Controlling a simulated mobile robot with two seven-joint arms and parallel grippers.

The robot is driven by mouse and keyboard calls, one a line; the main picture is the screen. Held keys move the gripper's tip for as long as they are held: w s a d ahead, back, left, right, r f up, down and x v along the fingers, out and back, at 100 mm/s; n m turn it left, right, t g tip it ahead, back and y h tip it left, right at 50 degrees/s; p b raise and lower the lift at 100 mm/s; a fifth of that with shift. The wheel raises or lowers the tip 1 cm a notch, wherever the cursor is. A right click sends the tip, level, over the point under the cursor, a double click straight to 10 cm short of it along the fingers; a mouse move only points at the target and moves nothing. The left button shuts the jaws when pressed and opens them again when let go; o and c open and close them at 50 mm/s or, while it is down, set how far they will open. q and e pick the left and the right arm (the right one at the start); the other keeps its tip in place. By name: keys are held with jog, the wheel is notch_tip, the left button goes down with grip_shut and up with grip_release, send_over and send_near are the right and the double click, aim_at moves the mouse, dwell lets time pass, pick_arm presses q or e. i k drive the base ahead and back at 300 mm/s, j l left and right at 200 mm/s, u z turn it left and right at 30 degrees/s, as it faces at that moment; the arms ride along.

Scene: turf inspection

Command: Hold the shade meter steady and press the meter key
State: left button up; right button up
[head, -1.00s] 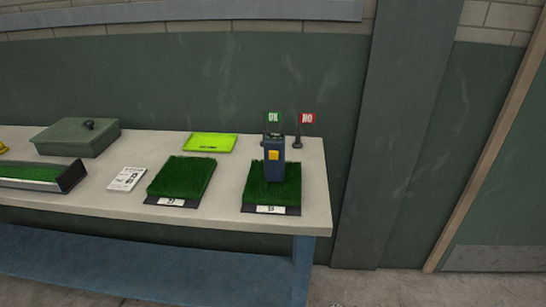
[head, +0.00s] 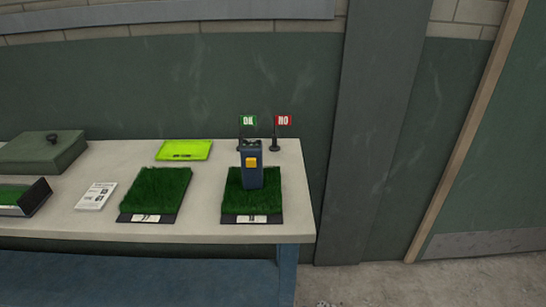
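The shade meter (head: 251,176) is a dark blue upright box with a yellow key (head: 252,163) on its front face. It stands on the right-hand turf sample (head: 270,197), near the right end of the table. Neither of my grippers shows in the head view, and nothing is touching the meter.
The pale table (head: 207,231) also holds a second turf sample (head: 157,192), a white printed card (head: 96,195), a lime-green sheet (head: 184,150) and a green lidded box (head: 44,152). A green OK flag (head: 248,121) and a red NO flag (head: 283,121) stand behind the meter. Concrete floor (head: 390,285) lies clear at right.

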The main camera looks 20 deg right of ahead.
aim_at(251, 162)
jog(key=i+z, duration=0.2)
jog(key=z, duration=0.2)
jog(key=i+j+z, duration=0.15)
jog(key=z, duration=0.25)
jog(key=l, duration=0.55)
jog(key=j, duration=0.55)
jog(key=i, duration=0.05)
